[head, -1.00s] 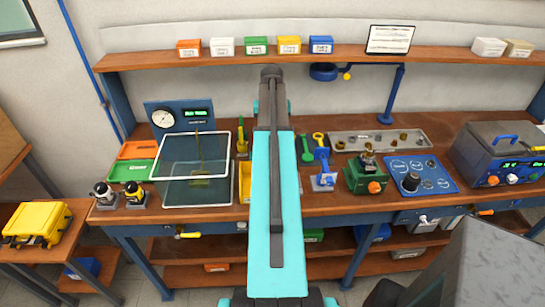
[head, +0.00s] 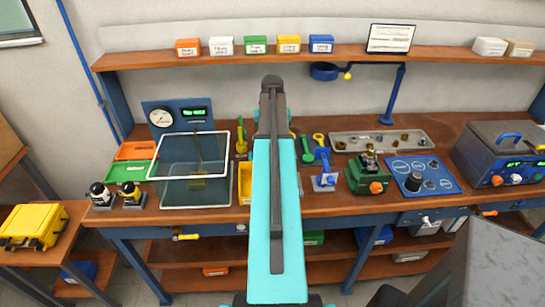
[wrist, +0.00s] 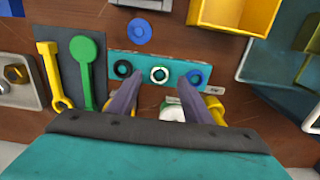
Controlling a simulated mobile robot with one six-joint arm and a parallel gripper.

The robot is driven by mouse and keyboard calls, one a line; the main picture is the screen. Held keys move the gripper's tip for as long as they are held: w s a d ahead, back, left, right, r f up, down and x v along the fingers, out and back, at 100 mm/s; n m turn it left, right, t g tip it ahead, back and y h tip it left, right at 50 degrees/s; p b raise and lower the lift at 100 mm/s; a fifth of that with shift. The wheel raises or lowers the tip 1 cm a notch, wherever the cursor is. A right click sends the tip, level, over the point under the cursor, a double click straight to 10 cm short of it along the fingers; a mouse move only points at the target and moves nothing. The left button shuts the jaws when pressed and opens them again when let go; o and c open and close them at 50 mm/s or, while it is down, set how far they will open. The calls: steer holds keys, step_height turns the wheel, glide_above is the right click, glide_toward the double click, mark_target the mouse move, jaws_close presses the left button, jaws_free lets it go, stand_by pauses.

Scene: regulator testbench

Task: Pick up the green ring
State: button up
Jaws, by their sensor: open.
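In the wrist view, a teal strip (wrist: 177,67) lies on the brown bench top with three small rings on it. The middle ring (wrist: 159,67) looks pale with a greenish tint and is the likeliest green ring; its colour is not certain. A black ring (wrist: 122,68) is left of it and a dark blue-black ring (wrist: 195,78) right of it. My gripper (wrist: 161,88) is open and empty, its two fingers spread just in front of the strip, with the middle ring between their lines. In the head view my arm hides the gripper and rings.
A blue disc (wrist: 138,32) lies beyond the strip. A green tool (wrist: 84,70) and yellow wrench (wrist: 52,75) lie to the left. A yellow bin (wrist: 228,14) stands at upper right. A white and green item (wrist: 172,108) shows partly between the fingers. A glass-walled tank (head: 195,206) stands left of my arm.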

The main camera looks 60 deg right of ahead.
steer(key=shift+f+b, duration=0.5)
steer(key=shift+f, duration=0.65)
steer(key=c, duration=1.1)
steer(key=shift+r, duration=0.15)
step_height(320, 180, up, 10)
steer(key=b, duration=0.2)
steer(key=shift+b, duration=0.35)
